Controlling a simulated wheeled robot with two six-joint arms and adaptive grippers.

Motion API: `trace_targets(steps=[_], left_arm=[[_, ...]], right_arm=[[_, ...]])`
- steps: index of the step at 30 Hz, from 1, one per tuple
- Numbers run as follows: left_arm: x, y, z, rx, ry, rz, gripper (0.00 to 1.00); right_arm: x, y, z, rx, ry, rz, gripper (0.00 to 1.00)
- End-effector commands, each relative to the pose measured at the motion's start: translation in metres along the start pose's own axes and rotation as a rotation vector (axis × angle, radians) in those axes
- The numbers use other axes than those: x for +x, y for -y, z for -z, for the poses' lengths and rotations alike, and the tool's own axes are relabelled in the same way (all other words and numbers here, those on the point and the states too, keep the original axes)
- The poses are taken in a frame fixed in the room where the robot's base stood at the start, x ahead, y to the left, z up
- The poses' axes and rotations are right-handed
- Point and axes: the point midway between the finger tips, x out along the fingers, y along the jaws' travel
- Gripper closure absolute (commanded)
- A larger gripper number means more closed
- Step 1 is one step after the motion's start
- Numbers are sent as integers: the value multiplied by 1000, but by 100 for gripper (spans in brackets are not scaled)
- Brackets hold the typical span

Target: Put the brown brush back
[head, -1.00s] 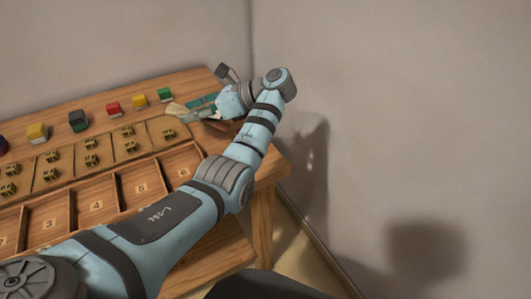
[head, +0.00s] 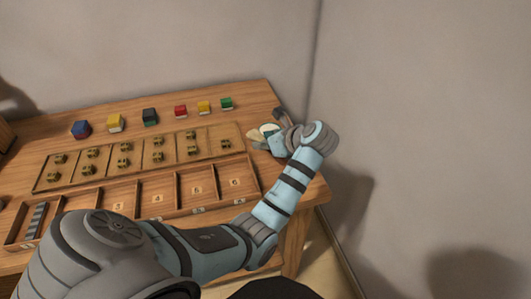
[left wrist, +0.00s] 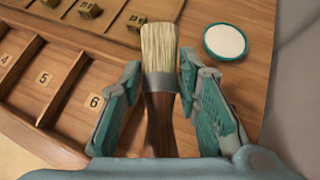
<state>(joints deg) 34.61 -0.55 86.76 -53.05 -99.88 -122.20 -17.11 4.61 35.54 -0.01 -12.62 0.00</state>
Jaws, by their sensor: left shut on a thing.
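The brown brush (left wrist: 159,118) has a dark brown handle, a metal band and pale bristles. It lies between the fingers of my left gripper (left wrist: 158,85) in the left wrist view, bristles pointing away. My left gripper (head: 270,143) is shut on it at the right end of the table, just right of the numbered tray. In the head view the brush is mostly hidden by the gripper. The tray (head: 252,170) has open compartments; the one marked 6 is nearest the gripper and looks empty. My right gripper is not in view.
A round teal-rimmed white dish (left wrist: 225,41) lies beyond the gripper on the right. A row of coloured blocks, including a red one (head: 180,111), stands along the back. A board (head: 238,134) with small brass pieces lies behind the tray. A dark ridged object (head: 36,220) lies in the leftmost compartment.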

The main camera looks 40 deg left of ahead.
Motion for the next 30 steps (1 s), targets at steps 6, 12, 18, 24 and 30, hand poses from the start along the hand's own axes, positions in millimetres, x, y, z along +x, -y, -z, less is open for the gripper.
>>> trace_targets(steps=[6, 12, 18, 24, 30], left_arm=[[30, -1, 40, 2, 0, -3, 100], [32, 0, 42, -1, 0, -2, 100], [33, 0, 44, 1, 0, -3, 100], [36, 0, 48, 0, 0, -2, 100], [37, 0, 49, -1, 0, -2, 50]], right_arm=[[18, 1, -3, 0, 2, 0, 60], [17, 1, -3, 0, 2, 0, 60], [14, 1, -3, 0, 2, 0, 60], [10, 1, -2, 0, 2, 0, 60], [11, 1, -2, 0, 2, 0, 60]])
